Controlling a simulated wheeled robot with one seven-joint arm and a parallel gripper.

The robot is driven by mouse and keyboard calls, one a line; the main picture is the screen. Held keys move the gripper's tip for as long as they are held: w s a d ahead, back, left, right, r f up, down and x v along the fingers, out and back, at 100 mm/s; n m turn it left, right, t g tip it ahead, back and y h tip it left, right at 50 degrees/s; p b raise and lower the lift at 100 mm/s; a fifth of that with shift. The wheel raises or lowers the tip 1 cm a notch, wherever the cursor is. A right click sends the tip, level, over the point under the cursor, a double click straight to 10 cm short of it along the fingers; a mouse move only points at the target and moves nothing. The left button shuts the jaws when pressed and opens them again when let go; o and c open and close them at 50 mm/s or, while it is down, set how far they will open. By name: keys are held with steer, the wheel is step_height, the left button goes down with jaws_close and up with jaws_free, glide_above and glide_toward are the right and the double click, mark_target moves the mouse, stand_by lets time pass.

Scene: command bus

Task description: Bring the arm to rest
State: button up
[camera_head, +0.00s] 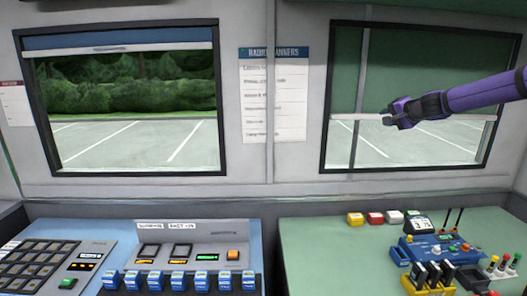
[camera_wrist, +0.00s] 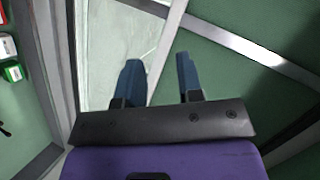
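My arm (camera_head: 485,93) is purple and reaches in from the right edge in the head view. It is raised in front of the right window, well above the green counter. My gripper (camera_head: 388,115) points left in the head view. In the wrist view its two blue fingers (camera_wrist: 160,85) stand apart with a clear gap between them and nothing held. The window frame and the partly lowered green blind (camera_head: 395,70) show behind the fingers. I cannot tell how far the gripper is from the window.
The green counter (camera_head: 320,245) holds a blue radio unit (camera_head: 435,250), a yellow battery rack (camera_head: 425,284) and small red, white and yellow boxes (camera_head: 375,218). A blue console (camera_head: 185,240) with several switches stands at left. The left window has a blue blind (camera_head: 120,38).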

steer(key=s+a+r+n+g+h, duration=0.1)
steer(key=s+a+n+g, duration=0.55)
steer(key=s+a, duration=1.25)
steer(key=s+d+n+h, duration=0.1)
steer(key=s+d, duration=0.2)
steer(key=s, duration=1.5)
steer(key=s+d+f+n+g+h, duration=0.1)
steer(key=s+d+n+h, duration=0.1)
steer(key=s, duration=1.6)
steer(key=shift+s+d+f, duration=0.15)
steer(key=shift+s+d, duration=0.05)
steer(key=shift+d, duration=0.2)
steer(key=shift+a, duration=0.2)
